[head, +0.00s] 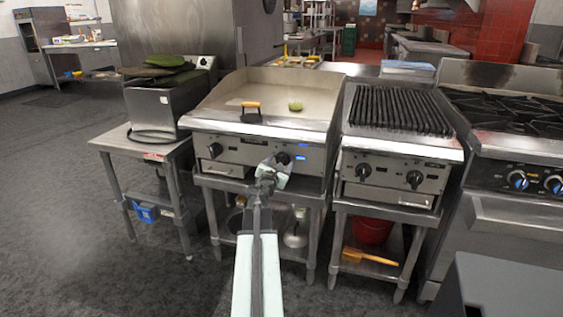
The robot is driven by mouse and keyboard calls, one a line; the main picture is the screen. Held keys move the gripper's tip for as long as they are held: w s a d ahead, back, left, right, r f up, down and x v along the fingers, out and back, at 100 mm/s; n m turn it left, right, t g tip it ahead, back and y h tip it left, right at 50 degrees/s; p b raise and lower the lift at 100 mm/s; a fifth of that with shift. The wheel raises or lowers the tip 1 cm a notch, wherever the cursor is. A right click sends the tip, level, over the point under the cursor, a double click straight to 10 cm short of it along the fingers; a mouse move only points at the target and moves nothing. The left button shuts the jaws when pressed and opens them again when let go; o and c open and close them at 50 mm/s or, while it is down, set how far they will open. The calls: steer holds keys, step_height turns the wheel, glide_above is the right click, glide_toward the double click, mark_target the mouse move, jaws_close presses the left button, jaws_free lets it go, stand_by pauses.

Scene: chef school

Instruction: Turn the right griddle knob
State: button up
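The griddle (285,85) is a flat steel plate unit on a stand in the middle of the head view. Its left knob (215,150) is dark and in plain view on the front panel. Its right knob (283,158) is dark and partly hidden behind my gripper. My gripper (279,165) is at the end of my arm, right in front of the right knob. I cannot tell whether it touches the knob, nor whether its fingers are open or shut.
A press with an orange handle (251,111) and a small green item (296,106) lie on the griddle plate. A charbroiler (398,110) with two knobs stands close on the right. A side table (120,140) with a fryer-like box stands left. Open floor (70,210) lies at far left.

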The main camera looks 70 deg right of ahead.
steer(key=c, duration=0.9)
steer(key=shift+w+d, duration=0.1)
steer(key=shift+d, duration=0.1)
steer(key=shift+c, duration=0.2)
steer(key=shift+a, duration=0.2)
steer(key=shift+m, duration=0.3)
stand_by(0.5)
steer(key=o, duration=1.1)
steer(key=shift+c, duration=0.2)
steer(key=shift+a, duration=0.1)
